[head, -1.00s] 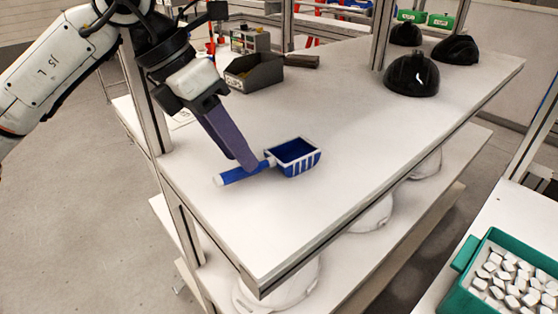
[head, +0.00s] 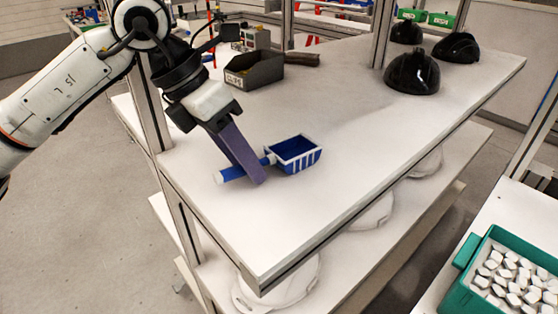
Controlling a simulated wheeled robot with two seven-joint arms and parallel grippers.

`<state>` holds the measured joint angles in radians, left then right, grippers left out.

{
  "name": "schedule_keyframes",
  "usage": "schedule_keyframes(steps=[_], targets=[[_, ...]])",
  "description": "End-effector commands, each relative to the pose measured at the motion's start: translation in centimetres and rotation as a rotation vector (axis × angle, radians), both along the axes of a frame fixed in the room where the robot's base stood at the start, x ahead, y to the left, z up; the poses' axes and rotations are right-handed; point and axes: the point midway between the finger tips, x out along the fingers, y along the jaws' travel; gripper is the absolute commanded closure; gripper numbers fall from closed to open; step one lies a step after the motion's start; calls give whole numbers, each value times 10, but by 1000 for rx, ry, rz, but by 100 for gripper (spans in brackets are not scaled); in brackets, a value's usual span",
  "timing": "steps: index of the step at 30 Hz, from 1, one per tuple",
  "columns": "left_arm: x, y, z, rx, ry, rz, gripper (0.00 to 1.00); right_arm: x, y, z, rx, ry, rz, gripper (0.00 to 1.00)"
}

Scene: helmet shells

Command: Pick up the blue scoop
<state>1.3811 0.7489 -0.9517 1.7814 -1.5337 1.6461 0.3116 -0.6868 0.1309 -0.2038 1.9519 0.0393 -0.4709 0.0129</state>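The blue scoop (head: 293,155) with a white rim lies on the white tabletop, its blue handle (head: 233,174) pointing left. My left gripper (head: 258,181) comes down from the upper left. Its long purple fingers cross the handle near the scoop's bowl and hide part of it. The fingers overlap in this view, so I cannot tell whether they are closed on the handle. My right gripper is not in view.
A dark grey bin (head: 254,69) stands at the table's back left. Black helmet shells (head: 412,74) stand at the back right. A green crate (head: 462,290) of white pieces is at lower right. The tabletop right of the scoop is clear.

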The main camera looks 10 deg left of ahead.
Motion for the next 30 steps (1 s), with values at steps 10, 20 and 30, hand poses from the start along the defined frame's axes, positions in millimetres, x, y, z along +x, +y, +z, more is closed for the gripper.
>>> schedule_keyframes(steps=[10, 20, 30], targets=[[0, 0, 0, 0, 0, 0, 78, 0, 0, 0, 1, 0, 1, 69], [0, 0, 0, -1, -1, 0, 100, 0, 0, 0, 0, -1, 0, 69], [1, 0, 12, -2, -3, 0, 100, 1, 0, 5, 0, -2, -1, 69]])
